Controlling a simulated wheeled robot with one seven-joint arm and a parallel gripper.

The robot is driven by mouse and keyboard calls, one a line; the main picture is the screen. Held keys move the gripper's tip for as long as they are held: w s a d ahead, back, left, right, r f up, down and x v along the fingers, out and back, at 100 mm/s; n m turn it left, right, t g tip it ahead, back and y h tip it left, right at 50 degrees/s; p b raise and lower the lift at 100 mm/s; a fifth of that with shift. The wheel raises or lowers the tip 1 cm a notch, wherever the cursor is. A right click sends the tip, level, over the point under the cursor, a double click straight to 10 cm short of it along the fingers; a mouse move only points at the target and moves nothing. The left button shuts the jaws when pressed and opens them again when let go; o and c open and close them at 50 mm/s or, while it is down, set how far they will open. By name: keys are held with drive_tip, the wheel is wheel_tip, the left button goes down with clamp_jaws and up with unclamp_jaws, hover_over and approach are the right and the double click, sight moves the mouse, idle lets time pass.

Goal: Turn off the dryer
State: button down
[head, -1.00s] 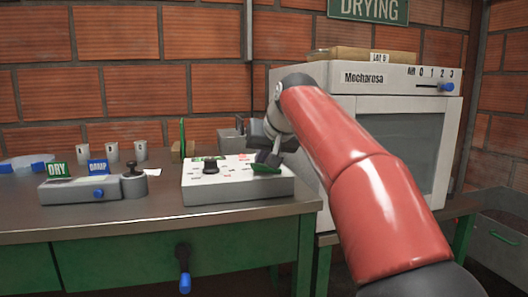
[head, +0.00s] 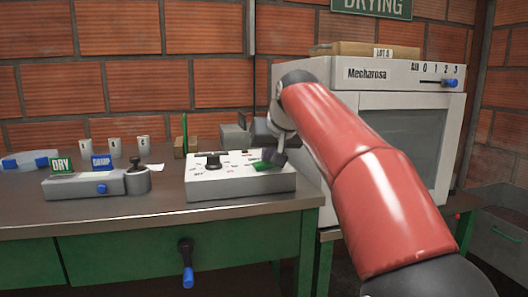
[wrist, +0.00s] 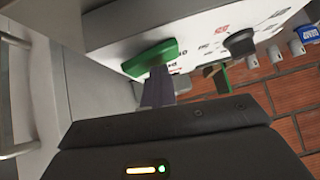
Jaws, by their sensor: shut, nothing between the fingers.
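The dryer is probably the white Mecharosa cabinet (head: 370,88) at the right, with a dark front window. Its blue slider knob (head: 449,83) sits at the right end of the AIR 0-3 scale. A white control box (head: 225,186) stands on the table, with a black knob (head: 212,161) and a green handle (head: 262,165) on its printed top. My gripper (head: 276,157) is shut and empty at the green handle's right end. In the wrist view the shut fingers (wrist: 157,90) reach up to the green handle (wrist: 150,58); whether they touch it I cannot tell.
A grey unit (head: 85,187) with DRY and blue signs stands left on the metal table (head: 120,228). Several small cups (head: 114,148) are behind it. A blue-handled crank (head: 187,276) hangs on the green table front. A box (head: 365,49) lies on the cabinet.

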sight(268, 164)
drive_tip(key=shift+d, duration=0.25)
drive_tip(key=shift+r, duration=0.1)
drive_tip(key=r+p, duration=0.4)
drive_tip(key=shift+a+r, duration=0.15)
drive_tip(key=shift+a, duration=0.1)
drive_tip(key=s+r, duration=0.6)
drive_tip(key=s, duration=0.1)
drive_tip(key=shift+d+r+p, duration=0.25)
drive_tip(key=shift+d+p, duration=0.05)
drive_tip(key=shift+s, duration=0.1)
drive_tip(key=s+d+f+m+g+h, duration=0.1)
drive_tip(key=s+d+f, duration=0.4)
drive_tip(key=s+f, duration=0.4)
drive_tip(key=s+d+f+m+g+h, duration=0.1)
drive_tip(key=s+d+f, duration=0.4)
drive_tip(key=s+f, duration=0.4)
drive_tip(key=s+d+f+h, duration=0.1)
drive_tip(key=s+d+f, duration=0.4)
drive_tip(key=s+f, duration=0.4)
wheel_tip(268, 164, down, 5)
drive_tip(key=shift+s+m+g, duration=0.15)
drive_tip(key=shift+m+g, duration=0.25)
